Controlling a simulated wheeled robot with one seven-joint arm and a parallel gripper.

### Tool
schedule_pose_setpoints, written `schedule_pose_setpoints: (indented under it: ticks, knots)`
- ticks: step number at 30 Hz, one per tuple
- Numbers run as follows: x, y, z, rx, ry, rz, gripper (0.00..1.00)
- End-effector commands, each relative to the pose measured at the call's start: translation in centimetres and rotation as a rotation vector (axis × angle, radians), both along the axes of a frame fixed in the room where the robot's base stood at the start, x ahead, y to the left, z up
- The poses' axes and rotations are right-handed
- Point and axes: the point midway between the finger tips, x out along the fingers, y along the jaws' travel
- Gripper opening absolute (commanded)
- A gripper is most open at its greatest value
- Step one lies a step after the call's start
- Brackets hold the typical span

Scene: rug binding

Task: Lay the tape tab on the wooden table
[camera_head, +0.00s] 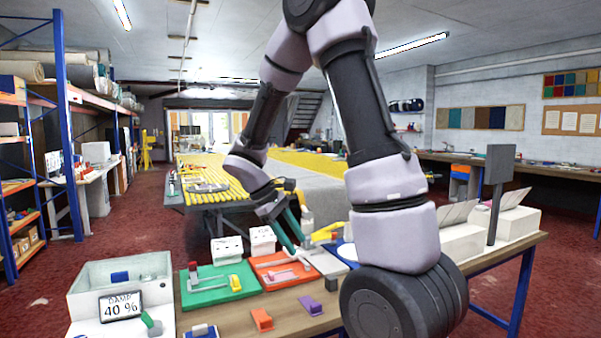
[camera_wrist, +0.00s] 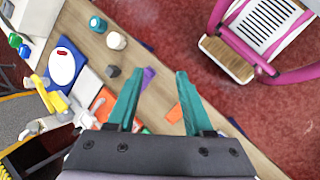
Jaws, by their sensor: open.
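The wooden table (camera_head: 222,314) runs across the front, and its bare wood also shows in the wrist view (camera_wrist: 92,52). An orange piece (camera_head: 262,319) and a purple piece (camera_head: 310,305) lie apart on its near part. The wrist view shows a purple piece (camera_wrist: 148,79) and an orange piece (camera_wrist: 174,113) below the finger gap. I cannot tell which small piece is the tape tab. My gripper (camera_wrist: 157,76) has teal fingers spread apart with nothing gripped between them.
A green board (camera_head: 205,293) and an orange board (camera_head: 270,275) carry small parts. A grey bin (camera_head: 90,275) with a "DAMP 40 %" sign (camera_head: 121,305) stands left. White boxes stand at the back; a grey post (camera_head: 497,190) rises right. A pink-framed chair (camera_wrist: 270,30) stands beside the table.

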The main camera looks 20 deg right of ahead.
Motion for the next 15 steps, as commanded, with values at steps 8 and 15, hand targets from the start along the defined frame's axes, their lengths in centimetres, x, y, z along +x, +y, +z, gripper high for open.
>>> schedule_pose_setpoints:
  ticks: [8, 15]
  knots:
    - [-5.1, 0.8, 8.8, 0.310, -0.350, -0.355, 0.52]
    - [-9.4, 2.2, 14.9, 0.595, -0.638, -0.626, 0.52]
